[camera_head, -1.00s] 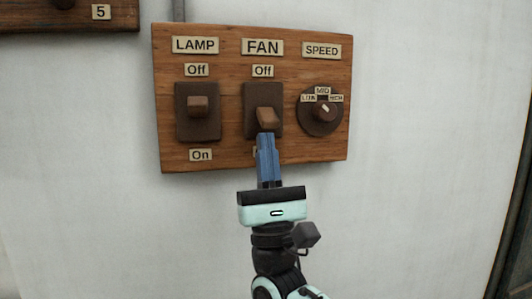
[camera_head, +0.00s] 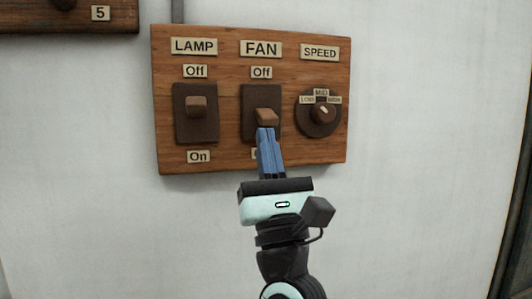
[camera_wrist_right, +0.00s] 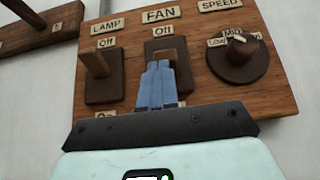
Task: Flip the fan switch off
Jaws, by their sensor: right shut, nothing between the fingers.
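The fan switch is a brown lever (camera_head: 267,116) on a dark plate (camera_head: 252,98) under the FAN label, with an Off tag above it. The tag below it is mostly hidden by my fingers. My right gripper (camera_head: 265,130) is shut and empty, its blue fingertips right at the lower end of the lever. They look to be touching it, but contact is not certain. In the right wrist view the fingertips (camera_wrist_right: 158,65) stand in front of the fan plate, with the lever (camera_wrist_right: 170,54) just behind them. My left gripper is not in view.
The wooden board (camera_head: 225,155) also carries a lamp switch (camera_head: 196,105) to the left and a speed knob (camera_head: 322,113) to the right. Another board (camera_head: 40,16) marked 5 is at the upper left. The white wall below is clear.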

